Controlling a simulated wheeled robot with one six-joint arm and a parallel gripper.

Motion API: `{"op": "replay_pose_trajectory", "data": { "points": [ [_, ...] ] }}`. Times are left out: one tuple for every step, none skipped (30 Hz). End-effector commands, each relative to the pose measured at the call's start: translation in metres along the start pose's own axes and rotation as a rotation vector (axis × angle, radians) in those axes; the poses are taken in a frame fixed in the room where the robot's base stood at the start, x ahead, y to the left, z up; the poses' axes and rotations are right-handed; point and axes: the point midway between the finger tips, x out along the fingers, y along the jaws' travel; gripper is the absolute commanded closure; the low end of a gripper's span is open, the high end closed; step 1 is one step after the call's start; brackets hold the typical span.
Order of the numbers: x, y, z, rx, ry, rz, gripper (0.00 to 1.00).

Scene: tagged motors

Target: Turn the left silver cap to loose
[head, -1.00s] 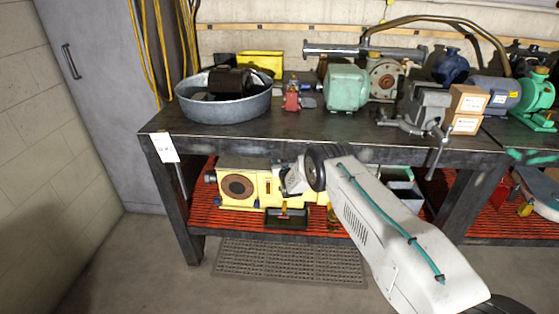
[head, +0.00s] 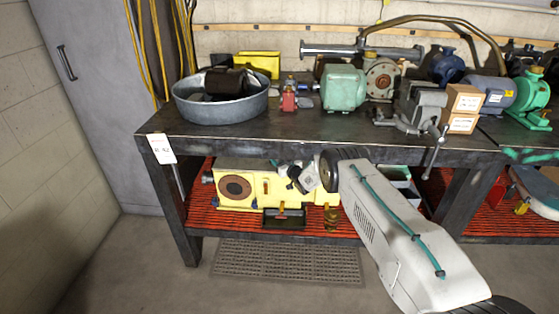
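A yellow machine housing (head: 258,188) with a round rusty-brown flange (head: 235,187) lies on the red lower shelf under the bench. A small grey knob-like part (head: 207,177) sticks out at its left end. I cannot tell whether this is a silver cap, and I can make out no clear pair of silver caps. My gripper (head: 299,176) is small and dark against the upper right part of the yellow housing. My white arm reaches it from the lower right and hides part of the shelf. Whether the fingers are open or touching anything does not show.
A dark tray (head: 284,219) and a brass part (head: 331,221) sit in front of the housing. The bench top (head: 250,134) above carries a metal tub (head: 220,108), a green motor (head: 343,89) and a vise (head: 420,105). A floor grate (head: 285,262) lies below.

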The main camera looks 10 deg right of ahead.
Motion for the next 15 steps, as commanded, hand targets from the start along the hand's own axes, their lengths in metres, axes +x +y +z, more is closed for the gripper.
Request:
{"op": "replay_pose_trajectory", "data": {
  "points": [
    [-0.0003, 0.0006, 0.0001, 0.000, 0.000, 0.001, 0.72],
    [-0.0002, 0.0006, 0.0000, 0.000, 0.000, 0.001, 0.72],
    [-0.0002, 0.0006, 0.0001, 0.000, 0.000, 0.001, 0.72],
    [-0.0002, 0.0006, 0.0000, 0.000, 0.000, 0.001, 0.46],
    [-0.0002, 0.0005, 0.0000, 0.000, 0.000, 0.001, 0.38],
    [-0.0001, 0.0005, 0.0000, 0.000, 0.000, 0.001, 0.27],
    [-0.0001, 0.0004, -0.0001, 0.000, 0.000, 0.001, 0.27],
    [0.0000, 0.0002, -0.0001, 0.000, 0.000, 0.001, 0.27],
    [0.0001, 0.0000, -0.0001, 0.000, 0.000, 0.001, 0.27],
    [0.0002, -0.0002, -0.0001, 0.000, 0.000, 0.001, 0.27],
    [0.0002, -0.0004, -0.0001, 0.000, 0.000, 0.001, 0.27],
    [0.0003, -0.0005, -0.0001, 0.000, 0.000, 0.001, 0.27],
    [0.0003, -0.0006, -0.0001, 0.000, 0.000, 0.001, 0.27],
    [0.0002, -0.0006, -0.0002, 0.000, 0.000, 0.001, 0.27],
    [-0.0005, -0.0006, -0.0001, 0.000, 0.000, 0.001, 0.27]
  ]
}}
